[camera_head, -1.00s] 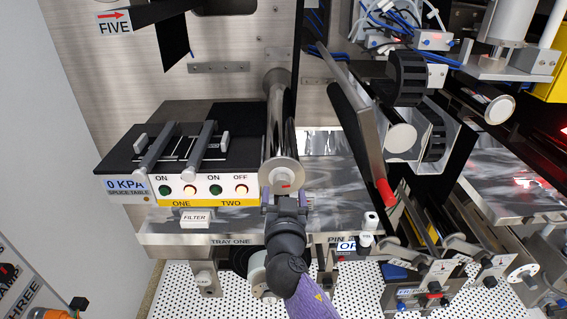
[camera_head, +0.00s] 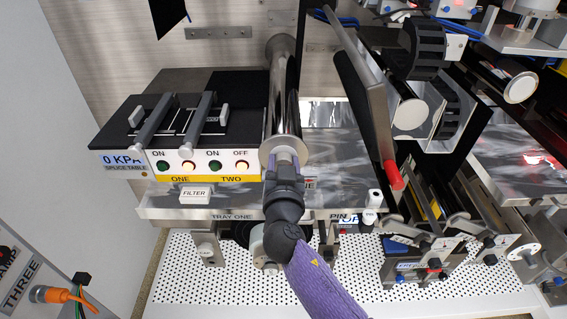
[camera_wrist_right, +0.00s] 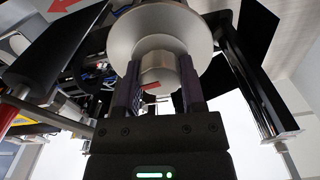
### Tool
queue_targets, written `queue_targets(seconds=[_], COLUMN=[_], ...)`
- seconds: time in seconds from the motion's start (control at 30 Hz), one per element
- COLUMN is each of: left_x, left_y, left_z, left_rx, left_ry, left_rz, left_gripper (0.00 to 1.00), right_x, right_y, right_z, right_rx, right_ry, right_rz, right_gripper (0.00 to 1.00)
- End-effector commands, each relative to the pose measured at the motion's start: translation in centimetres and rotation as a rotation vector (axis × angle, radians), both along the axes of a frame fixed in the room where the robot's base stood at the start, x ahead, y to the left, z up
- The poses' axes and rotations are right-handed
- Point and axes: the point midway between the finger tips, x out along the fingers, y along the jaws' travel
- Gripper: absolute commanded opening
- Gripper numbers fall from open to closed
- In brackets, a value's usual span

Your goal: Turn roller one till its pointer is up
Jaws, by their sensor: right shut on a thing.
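Roller one (camera_head: 284,100) is a long shiny metal cylinder running away from me, with a pale round end face (camera_head: 296,152) toward me. My right gripper (camera_head: 284,162) is at that end face, its arm rising from below. In the right wrist view, its two dark fingers (camera_wrist_right: 162,88) are shut on the small round hub (camera_wrist_right: 158,62) standing out from the wide disc (camera_wrist_right: 118,48). A red pointer mark (camera_wrist_right: 151,85) lies roughly sideways on the hub's face. In the head view my gripper hides the pointer. My left gripper is not in view.
Left of the roller is the splice table (camera_head: 240,125) with lit buttons below. Tray one's metal front (camera_head: 160,213) runs beneath. A tilted plate with a red tip (camera_head: 394,176) stands close on the right. A perforated white bench (camera_head: 330,290) lies below.

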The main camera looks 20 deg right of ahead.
Motion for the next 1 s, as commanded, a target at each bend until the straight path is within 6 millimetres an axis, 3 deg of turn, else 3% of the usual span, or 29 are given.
queue_targets(seconds=[0.47, 1.0], left_x=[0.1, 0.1], left_y=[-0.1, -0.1], left_z=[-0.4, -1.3], left_rx=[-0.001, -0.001], left_ry=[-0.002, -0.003], left_rz=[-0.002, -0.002], left_gripper=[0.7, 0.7], right_x=[0.0, 0.0], right_y=[0.0, 0.0], right_z=[0.0, 0.0], right_rx=[-0.087, -0.547], right_ry=[0.023, 0.155], right_rz=[-0.001, -0.001], right_gripper=[0.0, 0.0])
